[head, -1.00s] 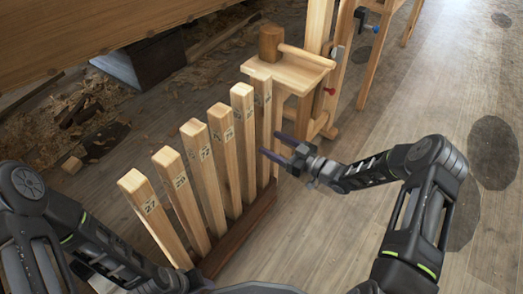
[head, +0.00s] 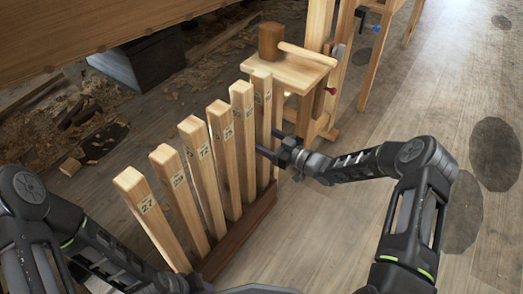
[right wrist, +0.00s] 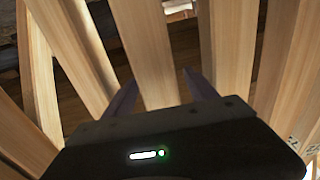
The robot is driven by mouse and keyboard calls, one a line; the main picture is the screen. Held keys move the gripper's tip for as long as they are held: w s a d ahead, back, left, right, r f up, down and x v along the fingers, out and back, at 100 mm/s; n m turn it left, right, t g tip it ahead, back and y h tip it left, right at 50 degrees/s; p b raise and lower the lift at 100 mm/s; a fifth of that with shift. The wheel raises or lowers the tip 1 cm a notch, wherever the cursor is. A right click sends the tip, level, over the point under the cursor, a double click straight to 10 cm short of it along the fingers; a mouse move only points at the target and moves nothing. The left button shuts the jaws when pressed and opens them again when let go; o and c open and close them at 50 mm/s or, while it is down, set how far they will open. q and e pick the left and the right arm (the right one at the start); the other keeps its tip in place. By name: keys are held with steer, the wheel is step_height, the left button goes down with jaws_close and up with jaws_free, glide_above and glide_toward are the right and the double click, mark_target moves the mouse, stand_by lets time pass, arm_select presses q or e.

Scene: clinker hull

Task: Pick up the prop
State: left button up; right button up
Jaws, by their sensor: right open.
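The props are several pale square wooden posts standing in a row in a dark wooden rack (head: 240,235), with numbers near their tops. The nearest prop (head: 158,222) reads 27 and the one behind it (head: 182,195) reads 29. My right gripper (head: 268,143) is open beside the far end of the row, close to the two farthest props (head: 243,140) (head: 263,110). In the right wrist view one prop (right wrist: 146,50) shows between the two dark fingers (right wrist: 162,95); I cannot tell whether it is within their reach.
A small wooden stand (head: 290,75) with a mallet (head: 272,42) on it stands just behind the far props. A large timber plank (head: 110,30) hangs across the top left. Wood shavings lie on the floor at left. The floor at right is clear.

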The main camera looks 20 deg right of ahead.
steer(key=shift+c, duration=0.4)
jaws_close()
steer(key=shift+r, duration=0.1)
stand_by(0.4)
